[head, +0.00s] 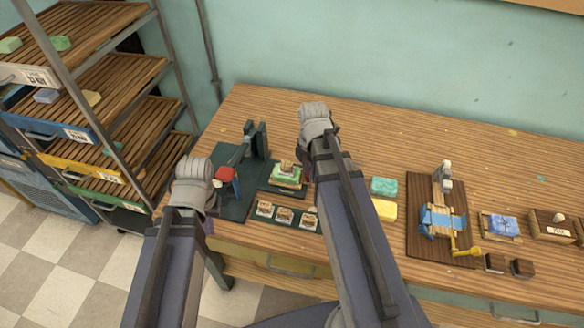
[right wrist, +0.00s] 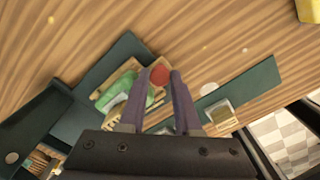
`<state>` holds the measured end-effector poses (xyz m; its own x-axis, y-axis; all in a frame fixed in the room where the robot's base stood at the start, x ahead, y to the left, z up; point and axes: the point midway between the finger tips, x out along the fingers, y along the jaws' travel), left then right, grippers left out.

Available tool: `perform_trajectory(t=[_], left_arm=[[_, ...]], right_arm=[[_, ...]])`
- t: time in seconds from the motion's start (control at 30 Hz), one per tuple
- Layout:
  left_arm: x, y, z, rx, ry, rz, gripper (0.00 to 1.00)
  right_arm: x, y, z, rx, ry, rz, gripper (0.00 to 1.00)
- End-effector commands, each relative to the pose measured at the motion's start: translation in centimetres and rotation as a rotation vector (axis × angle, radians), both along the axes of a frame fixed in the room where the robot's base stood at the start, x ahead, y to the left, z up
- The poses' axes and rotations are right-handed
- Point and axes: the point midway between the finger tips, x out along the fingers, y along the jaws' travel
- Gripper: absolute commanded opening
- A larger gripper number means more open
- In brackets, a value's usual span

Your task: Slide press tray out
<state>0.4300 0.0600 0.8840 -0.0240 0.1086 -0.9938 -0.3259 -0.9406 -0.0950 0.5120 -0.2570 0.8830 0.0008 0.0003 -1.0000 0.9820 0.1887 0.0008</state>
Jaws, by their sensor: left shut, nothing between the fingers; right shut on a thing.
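The press tray (head: 287,183), a small wooden tray bearing a green soap bar (head: 286,175), sits on a dark green plate right of the dark green press (head: 262,141). In the right wrist view the press tray (right wrist: 103,97) has a red knob (right wrist: 159,75) at its end. My right gripper (right wrist: 164,82) is shut on that knob; in the head view its fingers are mostly hidden behind my arm. My left gripper (head: 215,182) is shut and empty, close to a red handle (head: 225,174) on the press's left side. I cannot tell whether it touches.
Several stamps lie on a green strip (head: 268,222) in front of the tray. Teal soap (head: 383,186) and yellow soap (head: 384,209) lie right of my right arm. Further right is a dark slatted board (head: 421,235) with a blue-and-wood device. A shelf rack (head: 95,75) stands left.

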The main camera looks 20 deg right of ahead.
Motion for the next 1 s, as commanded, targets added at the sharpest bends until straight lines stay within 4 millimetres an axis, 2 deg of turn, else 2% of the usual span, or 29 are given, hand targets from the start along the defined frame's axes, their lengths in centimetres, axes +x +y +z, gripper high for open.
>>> perform_trajectory(t=[0.33,0.37,0.47,1.0], left_arm=[[0.0,0.0,-0.03,0.0,0.0,0.0,0.0],[0.0,0.0,-0.03,0.0,0.0,0.0,0.0],[0.0,0.0,-0.03,0.0,0.0,0.0,0.0],[0.01,0.0,0.61,0.0,0.0,0.0,0.0]], right_arm=[[-0.38,-0.56,-0.03,-0.006,0.004,0.0,0.0],[-0.39,-0.57,-0.03,-0.006,0.004,0.0,0.33],[-0.39,-0.54,-0.03,-0.005,0.004,0.0,0.44],[-0.26,-0.36,0.61,-0.001,0.001,0.001,0.44]])
